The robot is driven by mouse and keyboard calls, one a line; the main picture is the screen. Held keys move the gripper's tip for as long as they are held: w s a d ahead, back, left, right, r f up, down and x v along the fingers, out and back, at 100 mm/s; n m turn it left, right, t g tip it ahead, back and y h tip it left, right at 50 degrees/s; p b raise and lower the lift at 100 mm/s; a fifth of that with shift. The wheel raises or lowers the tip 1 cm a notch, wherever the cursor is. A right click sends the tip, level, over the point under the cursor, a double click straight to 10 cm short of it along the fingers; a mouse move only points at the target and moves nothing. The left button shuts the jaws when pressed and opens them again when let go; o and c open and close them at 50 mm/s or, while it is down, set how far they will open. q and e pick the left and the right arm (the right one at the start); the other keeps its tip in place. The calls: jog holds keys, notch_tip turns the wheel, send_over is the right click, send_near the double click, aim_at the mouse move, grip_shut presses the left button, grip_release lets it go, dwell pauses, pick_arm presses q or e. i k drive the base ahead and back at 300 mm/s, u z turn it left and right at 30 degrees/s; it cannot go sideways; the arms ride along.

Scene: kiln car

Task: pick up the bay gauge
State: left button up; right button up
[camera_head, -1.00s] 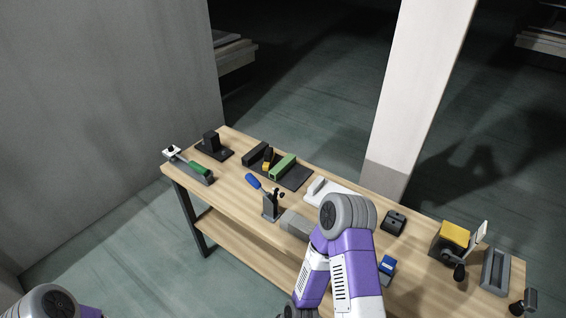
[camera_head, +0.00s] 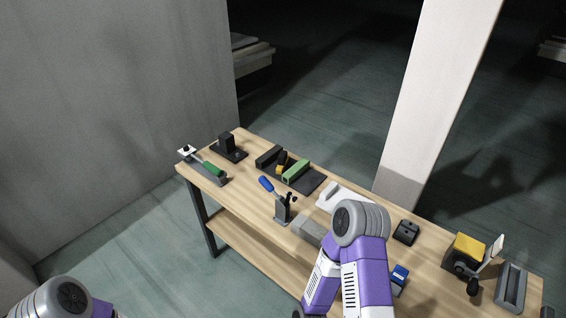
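I cannot tell by sight which piece on the wooden workbench (camera_head: 257,232) is the bay gauge. A small yellow and black piece (camera_head: 281,167) sits between a black block (camera_head: 268,155) and a green block (camera_head: 296,170) on a dark plate (camera_head: 309,184). A tool with a green handle (camera_head: 210,169) lies on a grey bar at the far left end. A blue-handled tool (camera_head: 266,184) rests at a grey upright stand (camera_head: 283,210). Both my arms show only in part, the right one over the bench's front; neither gripper's fingers are visible.
A black block on a base (camera_head: 229,146), a white tray (camera_head: 332,194), a grey block (camera_head: 311,229), a small black block (camera_head: 406,232), a blue piece (camera_head: 400,273), a yellow-topped fixture (camera_head: 466,250) and a grey tray (camera_head: 512,288) also stand there. A pale pillar (camera_head: 436,110) rises behind.

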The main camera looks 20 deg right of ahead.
aim_at(283, 157)
jog(key=u, duration=0.85)
jog(key=i, duration=2)
jog(key=z, duration=3.25)
